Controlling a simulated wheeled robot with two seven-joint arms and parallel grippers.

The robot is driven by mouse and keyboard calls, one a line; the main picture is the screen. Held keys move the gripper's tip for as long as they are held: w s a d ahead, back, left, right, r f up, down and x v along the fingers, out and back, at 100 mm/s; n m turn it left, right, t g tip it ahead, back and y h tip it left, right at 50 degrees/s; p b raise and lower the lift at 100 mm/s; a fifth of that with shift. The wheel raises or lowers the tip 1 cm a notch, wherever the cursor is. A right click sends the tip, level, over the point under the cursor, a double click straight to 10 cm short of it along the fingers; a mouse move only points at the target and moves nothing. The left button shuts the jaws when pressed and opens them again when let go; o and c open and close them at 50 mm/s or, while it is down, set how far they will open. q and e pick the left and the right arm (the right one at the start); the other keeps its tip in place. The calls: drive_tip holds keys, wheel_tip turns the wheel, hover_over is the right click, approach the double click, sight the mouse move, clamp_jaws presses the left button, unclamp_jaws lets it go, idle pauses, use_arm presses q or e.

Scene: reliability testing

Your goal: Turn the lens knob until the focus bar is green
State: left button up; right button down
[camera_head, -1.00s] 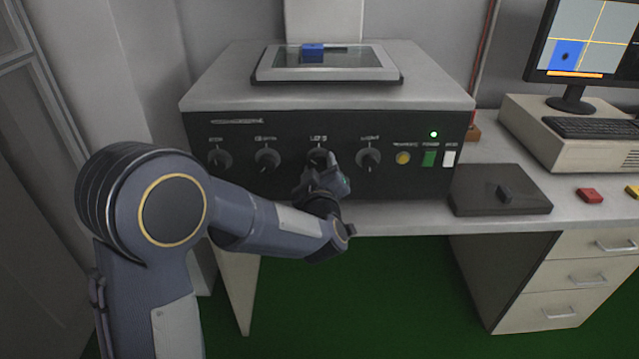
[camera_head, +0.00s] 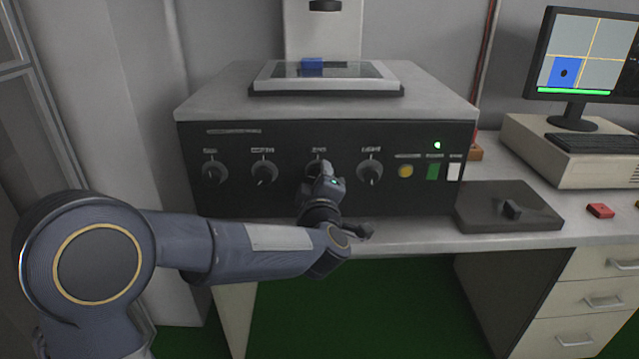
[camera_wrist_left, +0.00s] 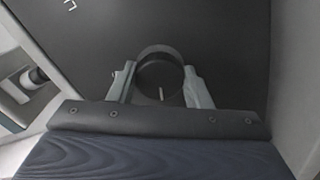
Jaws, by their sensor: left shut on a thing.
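The lens knob (camera_head: 318,168) is the third black knob from the left on the machine's dark front panel. My left gripper (camera_head: 322,183) is at it and hides most of it in the head view. In the left wrist view the round black knob (camera_wrist_left: 160,80) with a white pointer line sits between the two fingers of my left gripper (camera_wrist_left: 160,94), which are shut on it. The monitor (camera_head: 585,55) shows a focus bar (camera_head: 573,91) along its lower edge, and the bar is green. My right gripper is not in view.
Other knobs (camera_head: 214,172) flank the lens knob. A blue block (camera_head: 312,66) sits on the glass stage on top. A dark pad with a small lever (camera_head: 510,210), a red block (camera_head: 600,210) and a keyboard (camera_head: 598,143) are at the right.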

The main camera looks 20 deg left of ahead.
use_arm(q)
drive_tip(key=o, duration=1)
drive_tip(key=shift+s, duration=0.1)
drive_tip(key=v, duration=0.7)
drive_tip(key=shift+s+d+p, duration=0.15)
drive_tip(key=shift+s+p, duration=0.15)
drive_tip(key=shift+p, duration=0.05)
